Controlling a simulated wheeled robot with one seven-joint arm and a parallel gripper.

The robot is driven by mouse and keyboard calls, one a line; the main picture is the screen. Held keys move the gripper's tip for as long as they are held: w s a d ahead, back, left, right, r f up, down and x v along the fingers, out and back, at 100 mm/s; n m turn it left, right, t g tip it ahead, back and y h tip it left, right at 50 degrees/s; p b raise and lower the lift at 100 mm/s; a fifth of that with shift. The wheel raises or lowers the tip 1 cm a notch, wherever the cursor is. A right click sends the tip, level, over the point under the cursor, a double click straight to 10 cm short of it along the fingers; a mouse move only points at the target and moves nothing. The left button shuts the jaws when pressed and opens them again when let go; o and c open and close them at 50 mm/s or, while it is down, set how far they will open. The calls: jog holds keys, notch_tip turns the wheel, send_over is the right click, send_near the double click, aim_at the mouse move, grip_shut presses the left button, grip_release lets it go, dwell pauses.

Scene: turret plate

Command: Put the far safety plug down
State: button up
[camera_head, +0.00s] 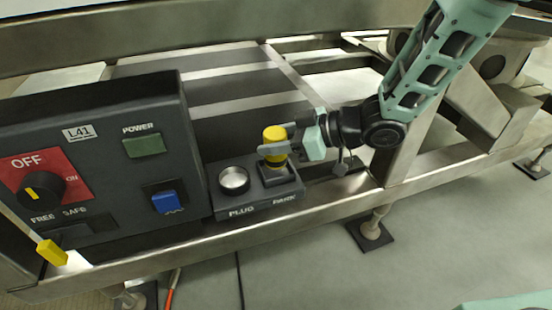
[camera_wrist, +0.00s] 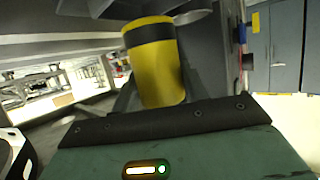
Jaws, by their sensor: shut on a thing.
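The safety plug (camera_head: 275,135) is a yellow cylinder with a dark band. My gripper (camera_head: 275,148) comes from the right and is shut on it. The plug is upright over the PARK side of the plug holder (camera_head: 243,207); whether its lower end rests in the square PARK recess (camera_head: 280,178) cannot be told. The round PLUG socket (camera_head: 234,179) beside it is empty. In the wrist view the yellow plug (camera_wrist: 157,75) stands tilted between the fingers, which are mostly hidden behind the gripper body.
A dark control panel (camera_head: 105,105) labelled L41 stands left of the holder, with a red OFF dial (camera_head: 43,188), a green POWER window (camera_head: 144,145) and a blue switch (camera_head: 166,202). A yellow tag (camera_head: 52,252) is at its lower left. Metal frame rails (camera_head: 330,197) run in front.

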jog(key=shift+f+b, duration=0.7)
jog(key=shift+f, duration=0.9)
jog(key=shift+f, duration=0.15)
jog(key=o, duration=1.1)
